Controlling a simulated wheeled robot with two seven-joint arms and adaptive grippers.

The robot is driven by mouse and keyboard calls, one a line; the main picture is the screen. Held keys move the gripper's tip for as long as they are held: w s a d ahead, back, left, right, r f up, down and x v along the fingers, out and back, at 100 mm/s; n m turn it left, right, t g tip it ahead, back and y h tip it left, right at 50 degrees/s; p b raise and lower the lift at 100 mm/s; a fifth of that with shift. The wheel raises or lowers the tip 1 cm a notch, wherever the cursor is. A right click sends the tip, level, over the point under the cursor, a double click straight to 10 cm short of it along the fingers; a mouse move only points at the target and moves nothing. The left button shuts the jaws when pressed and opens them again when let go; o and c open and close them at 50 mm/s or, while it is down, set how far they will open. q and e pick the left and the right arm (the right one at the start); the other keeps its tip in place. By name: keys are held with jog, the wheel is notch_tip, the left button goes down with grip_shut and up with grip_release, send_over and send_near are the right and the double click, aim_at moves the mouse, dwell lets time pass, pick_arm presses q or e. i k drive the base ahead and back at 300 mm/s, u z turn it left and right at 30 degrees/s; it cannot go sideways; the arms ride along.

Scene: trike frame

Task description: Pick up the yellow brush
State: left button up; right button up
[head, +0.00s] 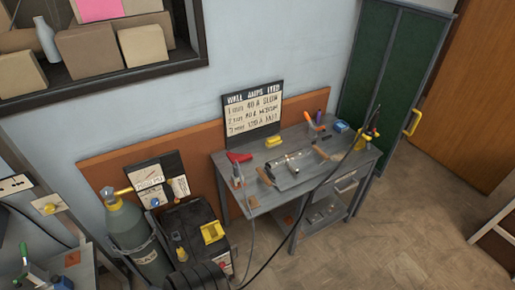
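A small yellow block-like item (273,141) lies on the grey workbench (225,158) near its back edge, just below the sign board. It may be the yellow brush, but it is too small to tell whether it has bristles. Neither of my grippers shows in the head view.
A dark cable hangs across the bench's right side. A gas cylinder (128,225) and a dark welding machine (190,228) stand left of the bench. Open floor (420,235) lies right.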

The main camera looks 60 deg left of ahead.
aim_at(272, 142)
jog(key=z, duration=0.1)
jog(key=k, duration=0.05)
jog(key=u, duration=1.3)
